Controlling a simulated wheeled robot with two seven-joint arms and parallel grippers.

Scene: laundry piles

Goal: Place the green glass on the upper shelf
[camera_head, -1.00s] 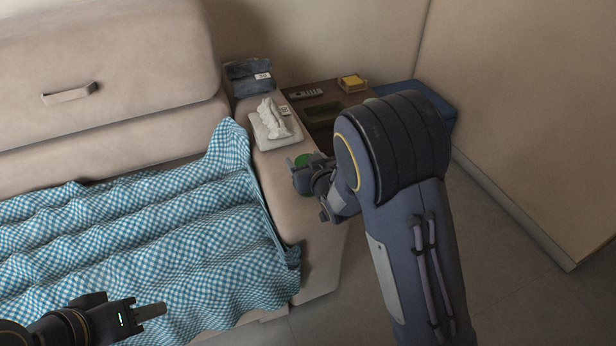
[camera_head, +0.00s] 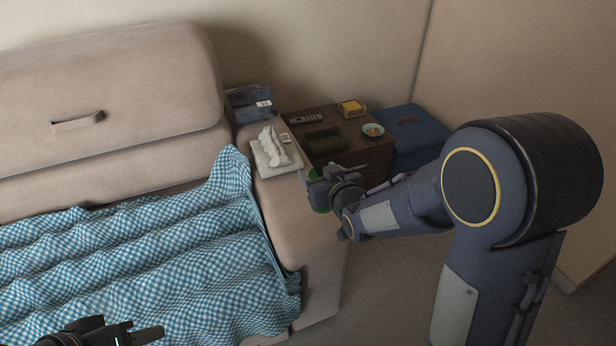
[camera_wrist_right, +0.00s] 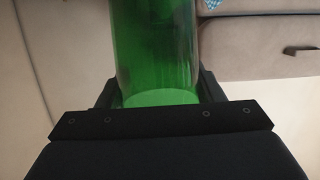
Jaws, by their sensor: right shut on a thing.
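The green glass (camera_wrist_right: 157,50) fills the middle of the right wrist view, between the two dark fingers of my right gripper (camera_wrist_right: 157,88). My right gripper (camera_head: 318,190) is shut on the glass. No upper shelf can be made out in these views.
A beige sofa (camera_head: 120,90) with a blue checked blanket (camera_head: 150,260) fills the left. Bare floor lies right.

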